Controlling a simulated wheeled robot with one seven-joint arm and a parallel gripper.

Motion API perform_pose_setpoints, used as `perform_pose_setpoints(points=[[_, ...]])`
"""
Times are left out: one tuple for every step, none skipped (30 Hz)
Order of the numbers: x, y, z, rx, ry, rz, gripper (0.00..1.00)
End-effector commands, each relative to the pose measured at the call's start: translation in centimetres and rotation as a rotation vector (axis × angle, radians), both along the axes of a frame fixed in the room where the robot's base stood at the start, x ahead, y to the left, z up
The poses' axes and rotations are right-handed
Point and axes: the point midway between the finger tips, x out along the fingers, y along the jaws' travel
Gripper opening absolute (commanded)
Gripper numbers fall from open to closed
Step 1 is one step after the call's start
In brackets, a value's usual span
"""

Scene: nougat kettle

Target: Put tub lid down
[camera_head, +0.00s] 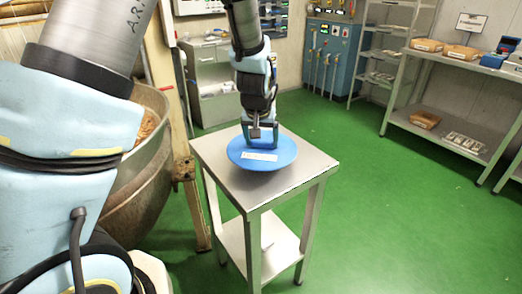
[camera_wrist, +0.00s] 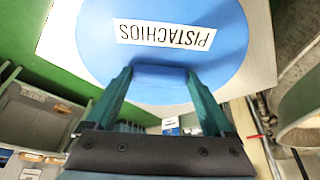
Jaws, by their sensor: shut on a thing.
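The tub lid (camera_head: 284,161) is a round blue disc with a white label, at the top of a small steel table (camera_head: 215,160). In the wrist view the lid (camera_wrist: 235,60) fills the upper middle, and its label reads "PISTACHIOS". My gripper (camera_head: 262,140) comes down from above and is shut on the lid's raised handle. In the wrist view the fingers of my gripper (camera_wrist: 160,82) stand on both sides of the blue handle. The lid looks level and over the tabletop. I cannot tell whether its underside touches the table.
A large metal kettle (camera_head: 140,190) with brown contents stands left of the table. A shelf unit (camera_head: 450,150) with boxes is at the right. A grey cabinet (camera_head: 215,85) and a blue control cabinet (camera_head: 330,60) are behind. Green floor is clear to the table's right.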

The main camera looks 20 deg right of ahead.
Motion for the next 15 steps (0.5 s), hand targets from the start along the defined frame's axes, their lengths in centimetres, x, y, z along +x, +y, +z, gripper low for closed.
perform_pose_setpoints(points=[[0.0,0.0,-0.5,0.001,0.002,0.000,0.30],[0.0,0.0,-0.8,0.001,0.002,0.000,0.30],[-0.1,0.1,-1.4,0.003,0.003,0.000,0.30],[-0.1,0.1,-1.9,0.003,0.003,0.000,0.30],[0.0,0.1,-2.3,0.002,0.002,0.000,0.30],[0.0,0.1,-3.0,0.003,0.003,0.000,0.30],[0.0,0.1,-3.3,0.002,0.001,0.000,0.30],[0.0,0.1,-3.6,0.002,0.002,0.000,0.30],[0.0,0.0,-4.0,0.001,0.002,0.000,0.30],[0.0,0.0,-4.1,0.000,0.000,0.000,0.30],[0.0,0.0,-4.2,-0.001,0.000,0.000,0.30],[0.0,0.0,-4.3,-0.001,0.000,0.000,0.30],[0.0,0.0,-4.3,-0.002,-0.001,0.000,0.30],[0.0,0.0,-4.3,-0.002,-0.001,0.000,0.30],[0.0,0.0,-4.3,-0.002,-0.001,0.000,0.30]])
